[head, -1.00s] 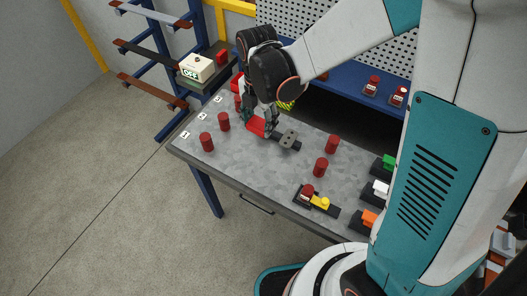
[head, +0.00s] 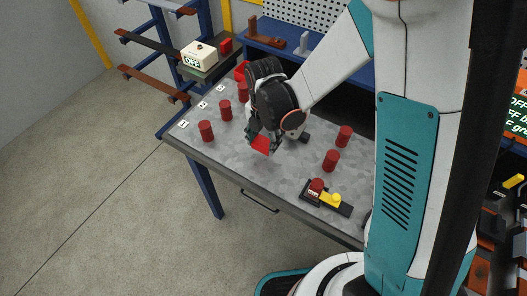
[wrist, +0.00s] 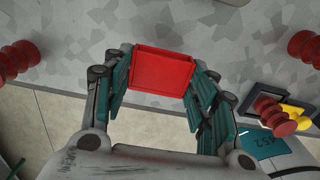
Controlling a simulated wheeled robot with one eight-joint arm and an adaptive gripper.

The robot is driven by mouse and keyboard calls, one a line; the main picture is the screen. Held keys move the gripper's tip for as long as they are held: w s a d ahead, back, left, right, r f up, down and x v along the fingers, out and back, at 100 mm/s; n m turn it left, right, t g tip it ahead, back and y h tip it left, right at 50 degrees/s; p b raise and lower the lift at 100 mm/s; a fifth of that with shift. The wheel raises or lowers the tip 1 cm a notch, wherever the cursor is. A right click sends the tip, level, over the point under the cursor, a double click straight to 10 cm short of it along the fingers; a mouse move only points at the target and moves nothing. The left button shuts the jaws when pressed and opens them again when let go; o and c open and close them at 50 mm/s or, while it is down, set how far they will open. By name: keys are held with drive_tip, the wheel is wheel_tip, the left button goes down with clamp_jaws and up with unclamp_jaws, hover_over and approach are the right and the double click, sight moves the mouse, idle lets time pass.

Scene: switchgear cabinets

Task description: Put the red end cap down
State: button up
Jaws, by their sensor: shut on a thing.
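The red end cap (head: 261,145) is a small box-like piece, held low over the grey table top in the head view. My gripper (head: 264,140) is around it. In the wrist view the red end cap (wrist: 162,73) shows its open-looking shallow face between the two teal-padded fingers of my gripper (wrist: 155,78), which are shut on its sides. I cannot tell whether the cap touches the table. My wrist hides part of the table behind it.
Several dark red ribbed posts stand on the grey table (head: 225,150), including a post at front left (head: 206,131) and one at right (head: 331,160). A black holder with a yellow knob (head: 335,199) lies near the front edge. The table between them is clear.

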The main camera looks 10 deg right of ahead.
sight(263, 143)
drive_tip(key=shift+f+b, duration=1.25)
drive_tip(key=shift+f, duration=0.85)
drive_tip(key=shift+f, duration=0.15)
drive_tip(key=o, duration=1.2)
wheel_tip(263, 143, up, 12)
drive_tip(key=p, duration=0.2)
drive_tip(key=shift+p, duration=0.4)
